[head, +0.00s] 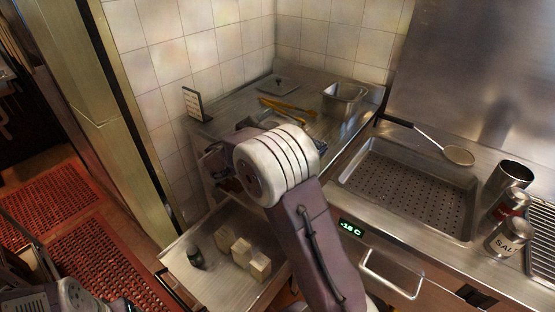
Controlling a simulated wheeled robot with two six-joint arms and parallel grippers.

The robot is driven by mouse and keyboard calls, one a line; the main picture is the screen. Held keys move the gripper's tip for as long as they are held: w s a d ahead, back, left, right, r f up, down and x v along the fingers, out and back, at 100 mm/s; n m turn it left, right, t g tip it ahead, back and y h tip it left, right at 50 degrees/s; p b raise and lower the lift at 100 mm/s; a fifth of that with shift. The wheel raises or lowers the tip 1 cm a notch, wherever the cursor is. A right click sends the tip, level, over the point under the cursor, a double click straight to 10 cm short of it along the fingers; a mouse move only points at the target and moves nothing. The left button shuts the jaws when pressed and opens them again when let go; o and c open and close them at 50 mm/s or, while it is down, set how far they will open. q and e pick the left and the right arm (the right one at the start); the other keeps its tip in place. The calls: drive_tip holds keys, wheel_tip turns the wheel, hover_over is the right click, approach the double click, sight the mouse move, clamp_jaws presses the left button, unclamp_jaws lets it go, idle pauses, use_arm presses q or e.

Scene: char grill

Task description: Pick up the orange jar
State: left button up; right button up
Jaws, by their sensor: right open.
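I cannot make out an orange jar for certain. A metal shaker with a reddish label (510,204) stands on the counter at the right, behind a similar shaker marked SAL (508,239). My right arm reaches up through the middle of the head view and hides part of the counter and drawer. My right gripper (219,168) is beyond the arm's white joint, at the counter's left front, above the open drawer. It is open, with its fingers mostly hidden. Part of my left arm shows at the bottom left; its gripper cannot be made out.
The open drawer (205,290) holds a dark green bottle (195,257) and several pale blocks (241,250). Yellow tongs (287,106), a metal pan (344,99) and a small dark sign (194,104) are on the counter. A perforated basin (405,190) and skimmer (458,155) lie right.

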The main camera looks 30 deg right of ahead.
drive_tip(key=w+a+f, duration=0.1)
drive_tip(key=f, duration=0.1)
drive_tip(key=w+a+f+n+t+b, duration=0.1)
drive_tip(key=f, duration=0.2)
drive_tip(key=w+a+f+n+t+b, duration=0.1)
drive_tip(key=w+a+f, duration=0.1)
drive_tip(key=f, duration=0.1)
drive_tip(key=shift+f, duration=0.25)
drive_tip(key=shift+w+a+f+n+y, duration=0.15)
drive_tip(key=shift+a+f+n+y, duration=0.05)
drive_tip(key=shift+f+n+y, duration=0.15)
drive_tip(key=shift+d+r, duration=0.15)
drive_tip(key=shift+d, duration=0.2)
drive_tip(key=x, duration=0.3)
drive_tip(key=shift+w+d, duration=0.1)
drive_tip(key=x, duration=0.5)
drive_tip(key=shift+d, duration=0.3)
drive_tip(key=shift+a+r, duration=0.1)
drive_tip(key=shift+c, duration=1)
use_arm(q)
wheel_tip(320, 180, down, 5)
drive_tip(key=shift+s+f, duration=0.1)
use_arm(e)
clamp_jaws()
